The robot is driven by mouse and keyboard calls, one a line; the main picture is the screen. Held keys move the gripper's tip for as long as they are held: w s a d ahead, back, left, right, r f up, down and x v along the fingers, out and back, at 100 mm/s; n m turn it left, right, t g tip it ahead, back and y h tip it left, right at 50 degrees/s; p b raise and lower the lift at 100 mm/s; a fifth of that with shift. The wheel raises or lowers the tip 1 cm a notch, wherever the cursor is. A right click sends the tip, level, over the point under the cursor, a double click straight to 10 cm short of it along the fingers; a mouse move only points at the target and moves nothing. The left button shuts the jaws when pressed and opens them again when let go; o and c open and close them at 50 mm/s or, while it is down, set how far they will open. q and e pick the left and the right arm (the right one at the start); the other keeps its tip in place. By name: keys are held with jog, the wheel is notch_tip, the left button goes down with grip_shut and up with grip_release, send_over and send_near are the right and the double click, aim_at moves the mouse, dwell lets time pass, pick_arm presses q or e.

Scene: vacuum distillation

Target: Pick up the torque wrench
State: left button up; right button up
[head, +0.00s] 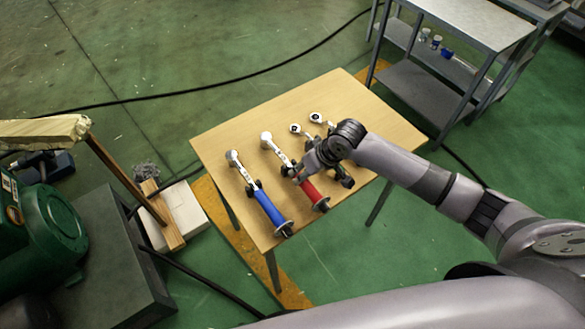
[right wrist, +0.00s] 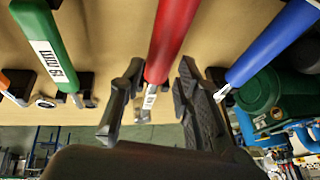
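A torque wrench with a red handle (head: 311,193) lies on the wooden table, its silver ratchet head (head: 267,139) toward the back. My right gripper (head: 303,172) is over it, near where handle and shaft meet. In the right wrist view my right gripper (right wrist: 157,98) is open, with one finger on each side of the red wrench (right wrist: 173,38) and gaps visible. How far the fingers reach down is hard to tell. A blue-handled wrench (head: 271,210) lies to the left; it also shows in the right wrist view (right wrist: 270,42). My left gripper is not in view.
A green-handled wrench (right wrist: 44,38) lies on the other side, with an orange-handled one (right wrist: 14,82) beyond it. My right arm partly hides both in the head view. The table's (head: 222,134) back left is bare. A metal cart (head: 478,22) stands behind right.

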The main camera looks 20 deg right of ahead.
aim_at(290, 167)
jog(key=x, duration=0.4)
jog(key=shift+s+f, duration=0.1)
jog(key=shift+f, duration=0.15)
jog(key=shift+d, duration=0.1)
grip_shut()
jog(key=shift+r, duration=0.15)
dwell(0.4)
